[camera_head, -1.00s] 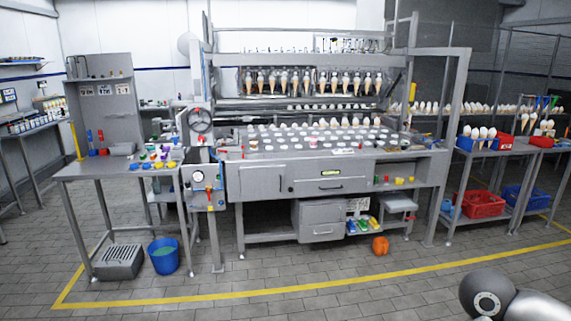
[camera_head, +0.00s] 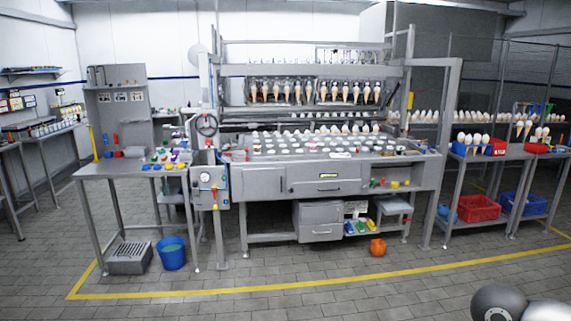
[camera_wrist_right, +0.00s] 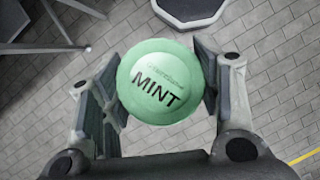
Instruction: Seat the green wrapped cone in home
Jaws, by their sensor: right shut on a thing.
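A green wrapped cone (camera_wrist_right: 160,85) shows in the right wrist view, its round lid marked "MINT" facing the camera. My right gripper (camera_wrist_right: 163,88) is shut on it, one finger on each side. The cone's lower part is hidden behind its lid. It is held above the tiled floor. In the head view only part of my right arm (camera_head: 510,303) shows at the lower right corner. My left gripper is not in view. I cannot tell which place is the home.
A large grey machine (camera_head: 330,180) with rows of cones stands ahead. A side table (camera_head: 125,170) stands at left, with a blue bucket (camera_head: 171,253) below. A red crate (camera_head: 478,208) sits on a rack at right. The tiled floor in front is clear, crossed by a yellow line (camera_head: 300,291).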

